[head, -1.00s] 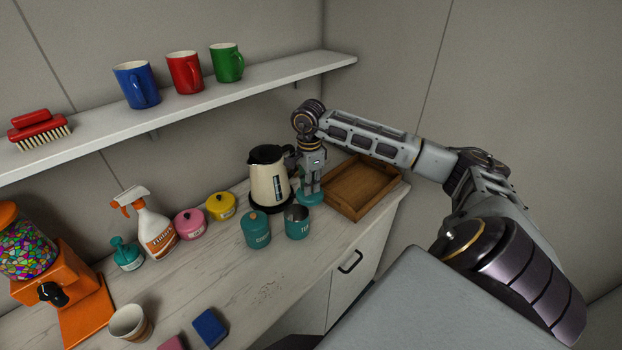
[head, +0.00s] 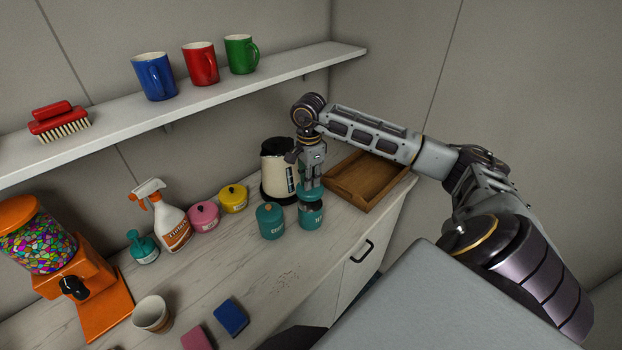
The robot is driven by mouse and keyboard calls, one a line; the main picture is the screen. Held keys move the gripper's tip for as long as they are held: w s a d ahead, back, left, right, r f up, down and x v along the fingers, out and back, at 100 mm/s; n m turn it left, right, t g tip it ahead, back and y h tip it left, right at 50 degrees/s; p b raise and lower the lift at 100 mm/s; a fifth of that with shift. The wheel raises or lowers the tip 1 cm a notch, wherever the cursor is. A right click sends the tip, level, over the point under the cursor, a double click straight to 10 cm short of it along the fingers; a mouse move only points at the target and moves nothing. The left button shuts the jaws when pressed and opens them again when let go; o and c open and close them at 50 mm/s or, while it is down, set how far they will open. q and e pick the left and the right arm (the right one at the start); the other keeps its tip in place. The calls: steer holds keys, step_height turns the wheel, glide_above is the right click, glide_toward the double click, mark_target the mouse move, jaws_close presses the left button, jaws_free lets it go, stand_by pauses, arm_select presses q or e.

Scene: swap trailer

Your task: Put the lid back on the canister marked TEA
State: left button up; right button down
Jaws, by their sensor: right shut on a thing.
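The teal canister marked TEA (head: 311,217) stands upright on the counter, with its dark open mouth partly showing. My right gripper (head: 311,185) is shut on a teal lid (head: 310,196) and holds it just above the canister's mouth. A dark gap shows between lid and rim, so the lid appears apart from the canister. A similar teal canister (head: 270,222) with its lid on stands just to the left; its label is hard to read. My left gripper is not in view.
A cream kettle (head: 275,170) stands close behind the gripper. A wooden tray (head: 367,180) is to the right. Pink (head: 203,217) and yellow (head: 233,199) pots and a spray bottle (head: 172,227) stand left. The shelf (head: 200,105) with mugs is above.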

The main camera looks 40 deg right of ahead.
mark_target(310, 194)
steer(key=shift+d, duration=0.15)
steer(key=shift+f, duration=0.15)
stand_by(0.4)
steer(key=shift+f+b, duration=1.1)
steer(key=shift+f, duration=0.95)
steer(key=shift+f+b, duration=0.8)
steer(key=shift+f, duration=0.2)
steer(key=shift+f+b, duration=0.15)
steer(key=shift+b, duration=0.6)
stand_by(1.3)
stand_by(0.5)
steer(key=c, duration=1.3)
jaws_free()
steer(key=shift+c, duration=0.2)
